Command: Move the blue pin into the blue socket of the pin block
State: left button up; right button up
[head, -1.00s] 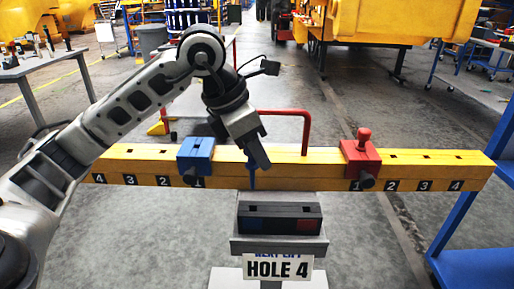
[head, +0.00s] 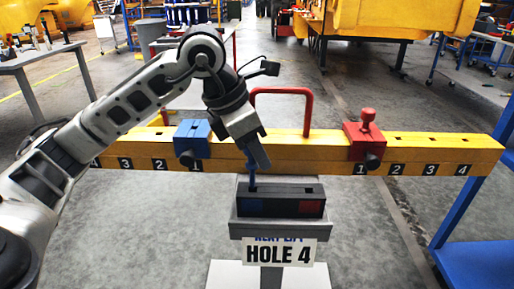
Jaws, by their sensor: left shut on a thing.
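My left gripper (head: 258,158) points down and is shut on the blue pin (head: 252,174), held upright below the fingers. The dark pin block (head: 282,209) sits on a grey stand in the middle, with a blue patch on its left front and a red patch on its right front. The pin's lower end meets the top of the block at its blue, left side, where the blue socket (head: 252,189) is. I cannot tell how deep the tip is in it. My right gripper is not in view.
A yellow beam (head: 430,150) with numbered holes runs behind the block. It carries a blue casting (head: 192,138), a red casting (head: 365,140) with a red pin on top, and a red handle (head: 281,90). A sign (head: 279,254) reads "HOLE 4". A blue rack (head: 470,240) stands at right.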

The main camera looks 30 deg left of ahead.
aim_at(257, 165)
pick_arm(q)
jog(key=shift+f+b, duration=0.9)
jog(key=shift+f, duration=0.3)
jog(key=shift+f+b, duration=0.35)
jog(key=shift+f, duration=0.05)
jog(key=shift+f+b, duration=0.5)
jog(key=shift+f, duration=0.35)
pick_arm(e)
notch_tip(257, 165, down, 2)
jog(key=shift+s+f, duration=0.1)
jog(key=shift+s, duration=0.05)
pick_arm(q)
jog(key=shift+b, duration=0.3)
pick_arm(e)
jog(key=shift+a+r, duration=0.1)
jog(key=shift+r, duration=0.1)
pick_arm(q)
jog(key=o, duration=1.1)
jog(key=p+v, duration=0.2)
jog(key=v, duration=1.4)
jog(key=shift+p, duration=0.4)
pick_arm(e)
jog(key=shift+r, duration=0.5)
